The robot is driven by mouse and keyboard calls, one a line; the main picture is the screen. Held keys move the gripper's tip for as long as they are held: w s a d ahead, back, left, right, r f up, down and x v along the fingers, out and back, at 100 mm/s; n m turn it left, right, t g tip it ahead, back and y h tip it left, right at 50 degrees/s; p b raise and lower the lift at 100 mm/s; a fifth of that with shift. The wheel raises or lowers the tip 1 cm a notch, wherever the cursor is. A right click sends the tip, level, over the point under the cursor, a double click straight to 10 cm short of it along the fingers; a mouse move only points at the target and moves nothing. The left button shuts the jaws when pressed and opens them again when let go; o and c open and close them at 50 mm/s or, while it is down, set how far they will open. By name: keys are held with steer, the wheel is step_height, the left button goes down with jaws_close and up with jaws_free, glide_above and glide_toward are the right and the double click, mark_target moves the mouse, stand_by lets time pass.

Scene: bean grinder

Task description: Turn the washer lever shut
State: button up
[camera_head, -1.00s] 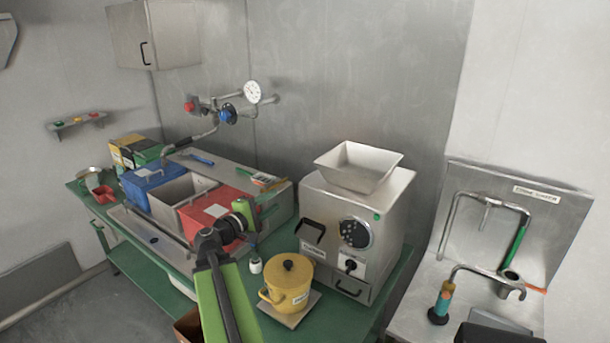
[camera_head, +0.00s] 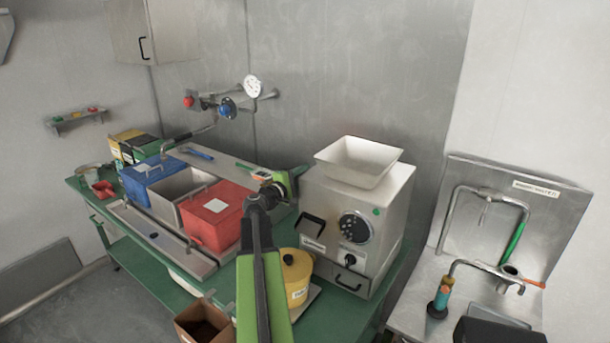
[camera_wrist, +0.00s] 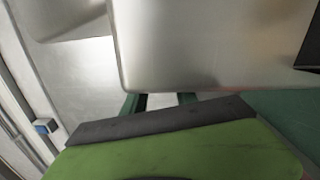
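At the right, a steel wash unit (camera_head: 560,215) with a small sign stands against the wall. It has bent pipes, a green sleeve (camera_head: 515,243) on one pipe and an orange-red lever (camera_head: 532,284) sticking out to the right beside a dark cup. This looks like the washer lever, but the sign is too small to read surely. My gripper (camera_head: 290,180) is far left of it, between the red bin and the grinder. Its fingers are small and partly hidden there. In the wrist view, a green and dark part of it (camera_wrist: 180,145) fills the bottom; the finger gap is unclear.
The steel grinder (camera_head: 385,215) with a white hopper stands between my gripper and the wash unit. A yellow pot (camera_head: 295,280) is partly behind my arm. The red bin (camera_head: 215,215) and blue bin (camera_head: 150,172) are left. A brown box (camera_head: 203,325) sits low in front.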

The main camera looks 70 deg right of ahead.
steer(key=shift+s+d, duration=0.1)
steer(key=shift+d, duration=0.2)
jaws_close()
stand_by(1.3)
